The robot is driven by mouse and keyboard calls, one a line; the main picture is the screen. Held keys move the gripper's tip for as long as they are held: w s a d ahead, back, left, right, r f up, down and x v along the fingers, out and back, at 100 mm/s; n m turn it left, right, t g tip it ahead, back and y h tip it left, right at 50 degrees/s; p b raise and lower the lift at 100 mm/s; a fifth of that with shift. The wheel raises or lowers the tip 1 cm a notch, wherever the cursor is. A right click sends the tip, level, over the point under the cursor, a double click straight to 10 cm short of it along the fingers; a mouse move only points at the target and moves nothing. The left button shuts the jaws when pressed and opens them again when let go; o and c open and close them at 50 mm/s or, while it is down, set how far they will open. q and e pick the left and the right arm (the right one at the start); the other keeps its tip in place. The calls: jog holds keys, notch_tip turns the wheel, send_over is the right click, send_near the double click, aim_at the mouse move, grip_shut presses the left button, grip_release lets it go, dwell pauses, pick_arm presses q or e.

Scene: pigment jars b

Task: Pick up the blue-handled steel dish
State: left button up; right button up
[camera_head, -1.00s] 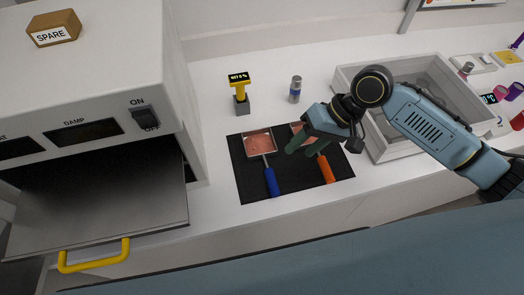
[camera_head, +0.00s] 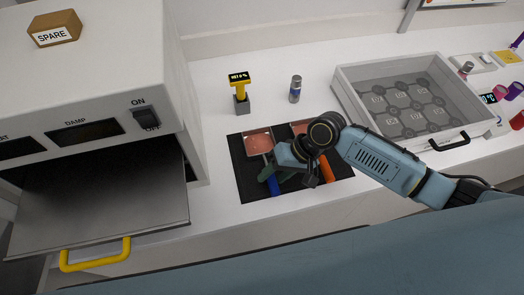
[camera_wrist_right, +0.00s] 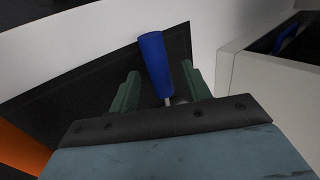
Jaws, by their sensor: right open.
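The blue-handled steel dish (camera_head: 258,142) lies on the black mat (camera_head: 240,180), with pinkish powder in its square pan. Its blue handle (camera_head: 273,187) points toward the counter's front edge and is partly covered by my right gripper (camera_head: 272,181). In the right wrist view the blue handle (camera_wrist_right: 154,62) stands between the two green fingers of my right gripper (camera_wrist_right: 160,85), which are apart on either side of it. I cannot tell whether the fingers touch it. The pan is hidden in that view. My left gripper is not in view.
A second dish with an orange handle (camera_head: 327,169) lies right beside it, partly behind my right arm. An oven-like box with a yellow-handled open door (camera_head: 95,258) stands left.

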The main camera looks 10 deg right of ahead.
jog(key=shift+a+f, duration=0.1)
jog(key=shift+f, duration=0.05)
grip_shut()
dwell(0.4)
